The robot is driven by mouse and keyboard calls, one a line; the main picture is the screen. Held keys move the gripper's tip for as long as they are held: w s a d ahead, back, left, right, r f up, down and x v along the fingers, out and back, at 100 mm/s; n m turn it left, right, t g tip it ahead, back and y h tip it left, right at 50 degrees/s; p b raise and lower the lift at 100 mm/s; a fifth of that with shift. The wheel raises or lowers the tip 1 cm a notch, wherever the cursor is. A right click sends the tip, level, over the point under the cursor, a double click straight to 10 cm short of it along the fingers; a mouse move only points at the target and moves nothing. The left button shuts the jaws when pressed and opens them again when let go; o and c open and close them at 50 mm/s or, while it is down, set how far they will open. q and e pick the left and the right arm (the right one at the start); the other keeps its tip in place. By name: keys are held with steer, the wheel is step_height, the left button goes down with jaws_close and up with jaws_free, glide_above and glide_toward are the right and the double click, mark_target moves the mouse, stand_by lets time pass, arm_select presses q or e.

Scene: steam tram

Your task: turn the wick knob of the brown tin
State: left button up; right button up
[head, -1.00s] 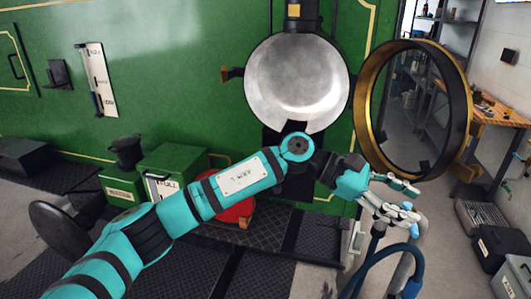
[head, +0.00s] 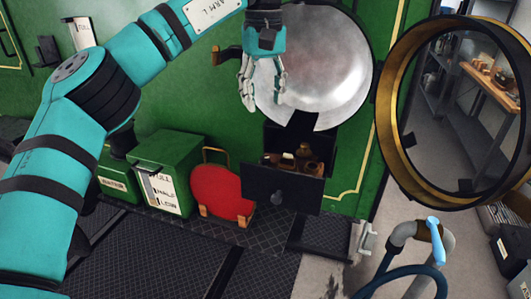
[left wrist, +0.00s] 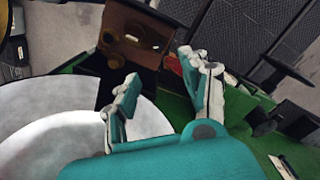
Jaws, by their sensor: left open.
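My left gripper (head: 263,98) hangs fingers-down in front of the round silver reflector (head: 322,75), open and empty. In the left wrist view its two fingers (left wrist: 160,75) stand apart with nothing between them. Below the reflector, a dark open compartment (head: 283,190) holds small brown things (head: 303,152); I cannot tell which is the brown tin. In the left wrist view a brown boxy shape (left wrist: 140,32) with small round parts lies beyond the fingertips, apart from them; it may be the tin. I cannot make out the wick knob for certain. My right gripper is out of view.
The brass-rimmed round glass door (head: 392,125) stands swung open at right. A green box (head: 165,170) and a red disc (head: 222,190) stand left of the compartment. A blue hose with a pipe (head: 400,240) rises at lower right. The space before the compartment looks clear.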

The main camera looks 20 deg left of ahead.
arm_select(q)
glide_above(265, 158)
step_height(265, 158, down, 5)
steer(key=shift+a+f, duration=0.1)
steer(key=shift+f, duration=0.8)
step_height(265, 158, down, 6)
steer(key=shift+r+p, duration=0.15)
steer(key=shift+p, duration=0.4)
steer(key=shift+w+f, duration=0.1)
steer(key=shift+f, duration=1)
jaws_close()
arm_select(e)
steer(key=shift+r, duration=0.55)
